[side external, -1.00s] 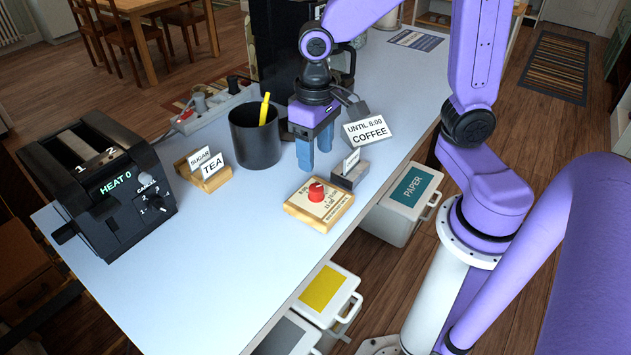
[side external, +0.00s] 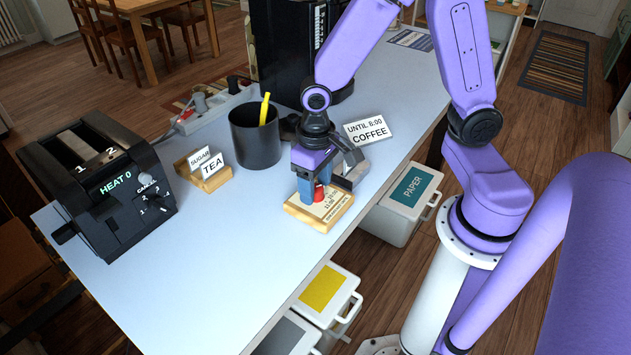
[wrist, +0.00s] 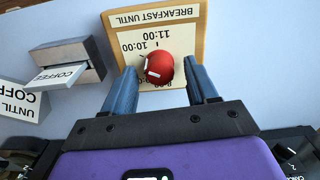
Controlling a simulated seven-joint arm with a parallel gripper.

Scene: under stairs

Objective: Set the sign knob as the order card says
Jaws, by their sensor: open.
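The sign is a wooden block (side external: 303,212) with a cream face reading "BREAKFAST UNTIL" and hour marks; 10:00 and 11:00 are legible in the wrist view (wrist: 190,40). Its red knob (wrist: 160,68) carries a small white mark; its exact setting is hard to tell. My gripper (side external: 317,188) is open and low over the sign, pointing down. In the wrist view its blue fingers (wrist: 162,84) stand on either side of the knob, with gaps visible. A white card (side external: 368,131) reads "UNTIL 8:00 COFFEE". The gripper partly hides the knob and dial in the side view.
A grey holder (wrist: 72,62) with a "COFFEE" card stands close beside the sign. A black pen cup (side external: 254,140), the sugar and tea cards (side external: 208,165) and a toaster (side external: 98,180) are further left. The table front is clear.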

